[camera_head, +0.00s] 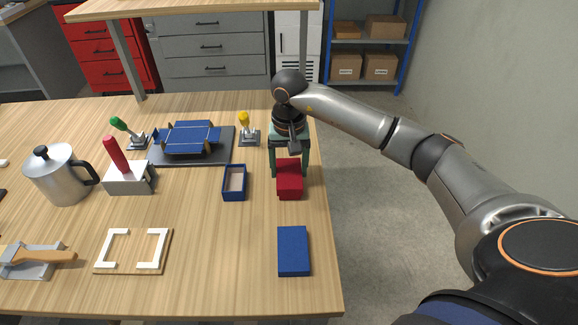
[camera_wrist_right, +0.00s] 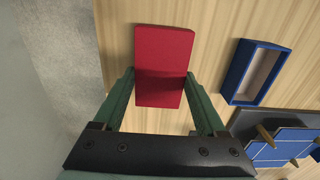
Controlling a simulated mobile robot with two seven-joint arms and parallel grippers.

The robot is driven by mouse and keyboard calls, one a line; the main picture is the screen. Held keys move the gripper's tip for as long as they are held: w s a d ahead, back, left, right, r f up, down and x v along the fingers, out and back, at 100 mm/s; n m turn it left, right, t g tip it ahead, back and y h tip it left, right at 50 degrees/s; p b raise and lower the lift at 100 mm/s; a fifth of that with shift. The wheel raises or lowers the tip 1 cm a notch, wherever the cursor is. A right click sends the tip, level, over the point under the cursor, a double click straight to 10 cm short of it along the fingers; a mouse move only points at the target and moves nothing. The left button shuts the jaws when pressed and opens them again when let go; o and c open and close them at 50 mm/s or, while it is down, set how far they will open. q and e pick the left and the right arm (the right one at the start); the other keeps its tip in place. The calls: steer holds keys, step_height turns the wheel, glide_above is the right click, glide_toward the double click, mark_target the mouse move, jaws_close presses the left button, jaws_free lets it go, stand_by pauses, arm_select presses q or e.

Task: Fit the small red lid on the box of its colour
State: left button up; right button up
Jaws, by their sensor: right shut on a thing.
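A red block-like piece (camera_head: 289,181), seen as the red lid, is at the right side of the table; it also shows in the right wrist view (camera_wrist_right: 165,52). Only its closed red outside shows, and I cannot tell whether a red box is under it. My right gripper (camera_head: 289,169) points down over it, with one green finger along each side. In the right wrist view, the fingers (camera_wrist_right: 160,76) flank its near half, and it sticks out beyond them. No separate open red box shows. My left gripper is not in view.
An open blue box (camera_head: 226,194) stands left of the red piece. A flat blue piece (camera_head: 293,250) lies in front. A blue folded blank (camera_head: 187,138) rests on a dark plate, between green (camera_head: 122,124) and yellow (camera_head: 244,119) handled clamps. The table's right edge is close.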

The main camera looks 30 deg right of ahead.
steer(key=shift+f, duration=0.3)
stand_by(0.5)
steer(key=o, duration=1.3)
steer(key=shift+c, duration=0.2)
steer(key=shift+r, duration=0.1)
step_height(320, 180, up, 12)
steer(key=b, duration=0.1)
steer(key=shift+r, duration=0.2)
